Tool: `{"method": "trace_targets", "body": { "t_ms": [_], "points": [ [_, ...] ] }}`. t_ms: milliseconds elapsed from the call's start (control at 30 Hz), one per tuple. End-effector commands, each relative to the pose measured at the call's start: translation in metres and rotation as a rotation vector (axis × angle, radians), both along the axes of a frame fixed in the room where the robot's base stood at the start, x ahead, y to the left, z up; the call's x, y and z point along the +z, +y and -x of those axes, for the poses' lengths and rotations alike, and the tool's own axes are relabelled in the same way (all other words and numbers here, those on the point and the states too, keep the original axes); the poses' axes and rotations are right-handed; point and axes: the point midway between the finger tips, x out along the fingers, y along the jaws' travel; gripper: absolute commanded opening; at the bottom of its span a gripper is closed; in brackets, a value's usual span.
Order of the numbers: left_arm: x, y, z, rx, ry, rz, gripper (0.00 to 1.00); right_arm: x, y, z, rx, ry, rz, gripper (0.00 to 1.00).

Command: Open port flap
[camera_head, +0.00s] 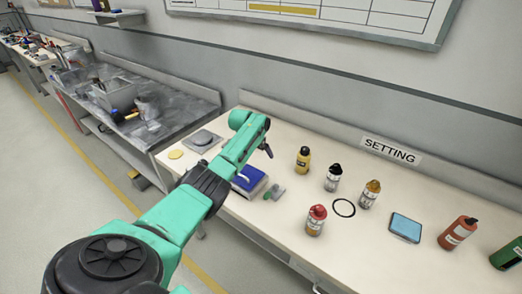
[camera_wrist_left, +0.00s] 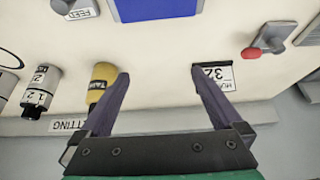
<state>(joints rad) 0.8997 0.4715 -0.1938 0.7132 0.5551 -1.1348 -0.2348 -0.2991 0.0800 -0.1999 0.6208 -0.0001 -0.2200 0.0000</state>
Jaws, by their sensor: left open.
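My left gripper (camera_head: 268,152) hangs above the white bench; in the left wrist view (camera_wrist_left: 160,71) its two fingers are spread wide with nothing between them. A box with a blue top (camera_head: 247,178) stands on the bench beside the gripper, partly hidden by my arm. Its blue face (camera_wrist_left: 158,8) shows at the top edge of the wrist view, beyond the fingertips. A small grey piece marked FEED (camera_wrist_left: 76,8) is beside it. No part clearly reads as a port flap; I cannot tell which piece it is. My right gripper is out of view.
A yellow bottle (camera_head: 303,160) stands close by and overlaps one finger in the wrist view. Several bottles, a black ring (camera_head: 344,208) and a blue-screened tablet (camera_head: 405,227) lie to the right. A grey device with a red knob (camera_wrist_left: 252,53) shows in the wrist view.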

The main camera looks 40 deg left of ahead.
Motion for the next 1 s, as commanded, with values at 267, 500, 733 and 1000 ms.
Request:
{"method": "trace_targets", "body": {
  "t_ms": [267,500,733,1000],
  "points": [
    [0.005,0.0,0.002,0.0,-0.001,-0.001,1.0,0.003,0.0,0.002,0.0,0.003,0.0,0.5],
    [0.038,0.001,0.02,-0.001,-0.003,-0.003,1.0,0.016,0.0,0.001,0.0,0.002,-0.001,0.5],
    [0.087,0.0,0.049,0.001,-0.006,-0.003,1.0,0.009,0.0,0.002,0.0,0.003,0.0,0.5],
    [0.127,-0.001,0.071,0.001,-0.002,0.0,1.0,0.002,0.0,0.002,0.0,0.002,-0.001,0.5]
  ]
}}
